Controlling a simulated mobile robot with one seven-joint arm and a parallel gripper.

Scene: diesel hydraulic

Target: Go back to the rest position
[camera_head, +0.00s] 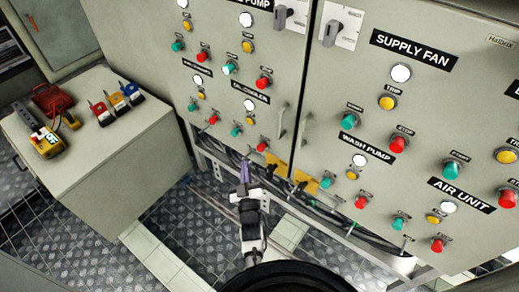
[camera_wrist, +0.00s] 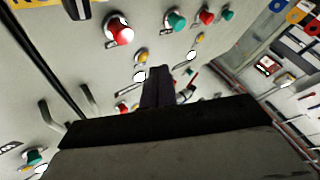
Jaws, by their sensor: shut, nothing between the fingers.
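My gripper (camera_head: 244,172) is in the lower middle of the head view, in front of the lower part of the grey control cabinet (camera_head: 300,95). Its narrow fingers point up in the picture and are together, with nothing between them. In the wrist view the dark fingers (camera_wrist: 157,88) show at the centre, close together, with the cabinet face (camera_wrist: 70,60) behind them. I cannot tell the exact gap between the fingertips and the cabinet. My arm comes up from the bottom edge of the head view.
The cabinet carries several coloured buttons, a rotary switch (camera_head: 342,30) and door handles (camera_head: 282,120). Cables (camera_head: 345,222) run under it. At left a grey box (camera_head: 95,165) holds a yellow meter (camera_head: 47,142), a red case (camera_head: 50,98) and padlocks (camera_head: 102,113). Patterned floor (camera_head: 190,220) lies between.

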